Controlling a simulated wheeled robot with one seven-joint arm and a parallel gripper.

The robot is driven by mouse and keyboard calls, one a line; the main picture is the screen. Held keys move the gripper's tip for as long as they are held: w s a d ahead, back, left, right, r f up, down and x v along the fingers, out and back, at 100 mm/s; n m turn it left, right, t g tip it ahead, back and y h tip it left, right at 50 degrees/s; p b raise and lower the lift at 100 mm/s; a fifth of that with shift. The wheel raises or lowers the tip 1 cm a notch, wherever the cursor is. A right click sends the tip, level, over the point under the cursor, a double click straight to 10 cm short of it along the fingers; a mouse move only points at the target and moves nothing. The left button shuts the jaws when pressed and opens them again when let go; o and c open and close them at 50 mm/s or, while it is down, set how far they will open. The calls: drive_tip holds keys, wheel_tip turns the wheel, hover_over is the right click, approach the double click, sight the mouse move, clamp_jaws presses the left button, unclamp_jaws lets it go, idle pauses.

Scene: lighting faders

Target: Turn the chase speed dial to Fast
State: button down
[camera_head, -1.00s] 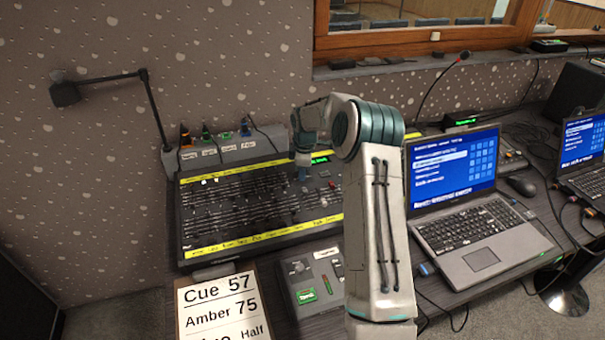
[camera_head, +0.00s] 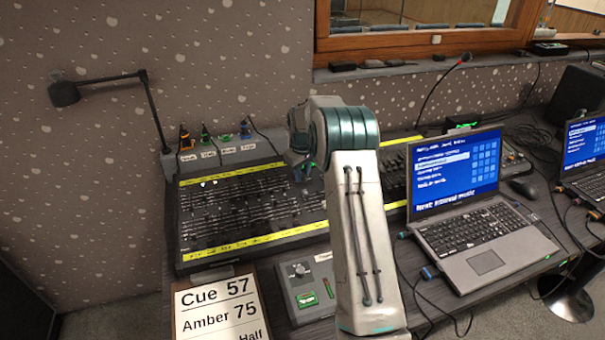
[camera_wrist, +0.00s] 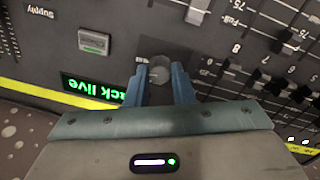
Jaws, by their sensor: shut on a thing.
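A round grey dial (camera_wrist: 159,72) sits on a small dark plate on the console, in the wrist view. My gripper (camera_wrist: 161,72) is shut on it, with one blue finger at each side. The dial's plate is mostly covered, and its lettering is too small to read, so I cannot tell its setting. In the head view my gripper (camera_head: 307,170) is over the middle of the lighting console (camera_head: 215,252); my arm hides the dial there.
A green lit display (camera_wrist: 92,88) and a square button (camera_wrist: 95,42) lie beside the dial. Fader caps (camera_wrist: 197,10) stand near my fingers. A small box with a knob (camera_head: 302,290), a cue card (camera_head: 215,310) and a laptop (camera_head: 455,165) are in front and right.

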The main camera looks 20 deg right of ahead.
sight(302, 185)
drive_tip(key=shift+m, duration=0.6)
drive_tip(key=c, duration=1.3)
unclamp_jaws()
drive_tip(key=shift+o, duration=0.2)
wheel_tip(302, 185, up, 14)
drive_tip(key=s, duration=0.1)
drive_tip(key=shift+s+a, duration=0.3)
drive_tip(key=shift+s, duration=0.05)
drive_tip(key=shift+f, duration=0.15)
